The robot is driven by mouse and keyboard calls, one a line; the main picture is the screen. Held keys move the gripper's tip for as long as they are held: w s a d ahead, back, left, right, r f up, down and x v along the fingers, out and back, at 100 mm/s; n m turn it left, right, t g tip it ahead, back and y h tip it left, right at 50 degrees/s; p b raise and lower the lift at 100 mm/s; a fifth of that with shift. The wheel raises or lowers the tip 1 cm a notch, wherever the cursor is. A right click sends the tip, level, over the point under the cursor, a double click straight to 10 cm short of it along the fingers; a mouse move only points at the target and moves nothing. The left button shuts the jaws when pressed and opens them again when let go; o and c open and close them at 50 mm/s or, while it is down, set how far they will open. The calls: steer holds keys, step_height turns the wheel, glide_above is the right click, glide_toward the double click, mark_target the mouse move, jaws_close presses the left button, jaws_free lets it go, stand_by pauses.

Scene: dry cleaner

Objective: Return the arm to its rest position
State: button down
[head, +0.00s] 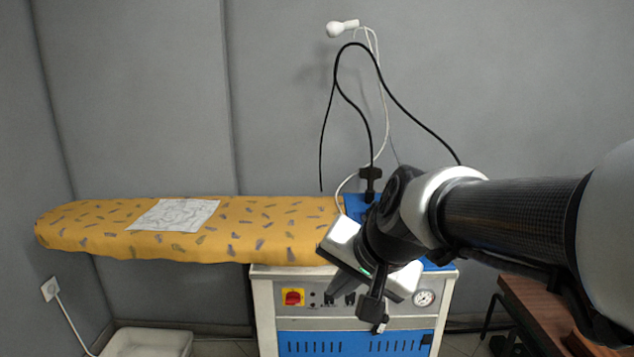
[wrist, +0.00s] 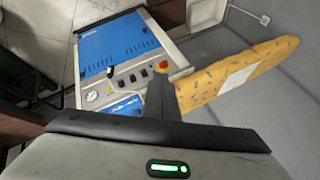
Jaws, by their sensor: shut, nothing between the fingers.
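My arm reaches in from the right side of the head view. My gripper (head: 373,312) points downward in front of the ironing station's control panel, with its dark fingers together and nothing between them. In the wrist view the closed fingers (wrist: 162,95) stand in front of the blue and grey station. I cannot tell the exact gap between gripper and panel.
An ironing board (head: 285,229) with a yellow patterned cover extends left, with a white patterned cloth (head: 174,214) lying flat on it. The steam station (head: 303,338) stands beneath its right end. A brown table (head: 545,310) is at lower right. Cables hang above the board.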

steer(key=s+d+f+n+h, duration=0.1)
steer(key=s+d+n+h, duration=0.3)
steer(key=s+d, duration=0.75)
step_height(320, 180, up, 21)
steer(key=s+a+g+p, duration=0.1)
steer(key=s+p, duration=0.1)
steer(key=p, duration=1.8)
steer(key=shift+s+f+n+y+p, duration=0.15)
steer(key=shift+f+n+y+p, duration=0.05)
steer(key=shift+n+y+p, duration=0.2)
